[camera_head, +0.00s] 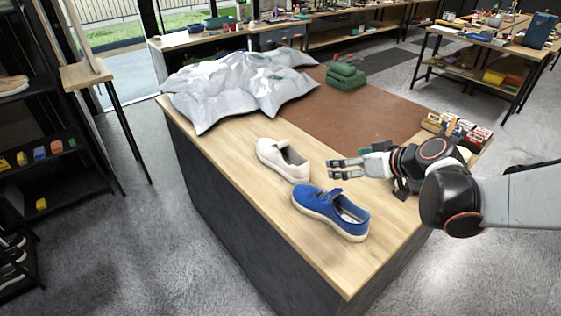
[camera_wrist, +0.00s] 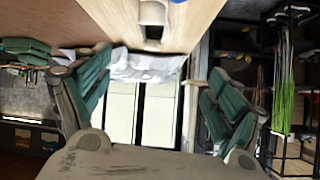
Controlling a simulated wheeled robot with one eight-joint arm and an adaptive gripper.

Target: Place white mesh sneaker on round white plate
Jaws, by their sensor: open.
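A white slip-on sneaker (camera_head: 283,160) lies on the wooden part of the workbench, left of my gripper. It also shows at the top of the wrist view (camera_wrist: 153,13), partly cut off. Its material is too small to tell. My gripper (camera_head: 333,170) is open and empty, above the bench to the right of the white sneaker and apart from it. In the wrist view its green-padded fingers (camera_wrist: 155,98) stand wide apart with nothing between them. I see no round white plate in either view.
A blue sneaker (camera_head: 330,211) lies just in front of my gripper on the workbench (camera_head: 255,205). A crumpled grey-white sheet (camera_head: 238,88) covers the far left. Folded green cloths (camera_head: 345,76) lie on the brown mat (camera_head: 350,112). Small boxes (camera_head: 457,130) stand at the right edge.

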